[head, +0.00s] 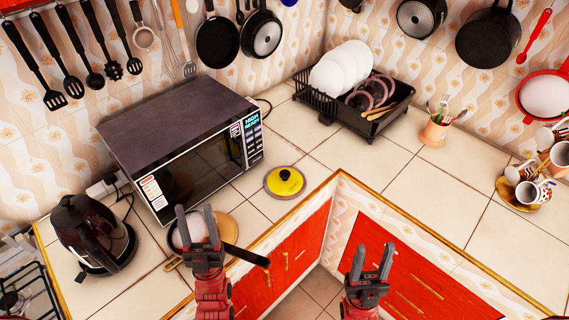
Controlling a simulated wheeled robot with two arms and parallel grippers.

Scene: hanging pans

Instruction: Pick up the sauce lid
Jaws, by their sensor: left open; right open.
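A round yellow lid with a black knob (285,181), which looks like the sauce lid, lies flat on the tiled counter right of the microwave, near the counter's front edge. My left gripper (195,224) is open, with its fingers pointing up in the picture. It is left of and below the lid, in front of a pan, and apart from the lid. My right gripper (372,262) is open and empty in front of the red cabinets, right of and below the lid. My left gripper hides part of the pan.
A pan with a black handle (246,255) sits on a wooden board by the left counter edge. A microwave (185,140), a kettle (88,232) and a dish rack (352,118) stand on the counter. The right counter (425,185) has free room.

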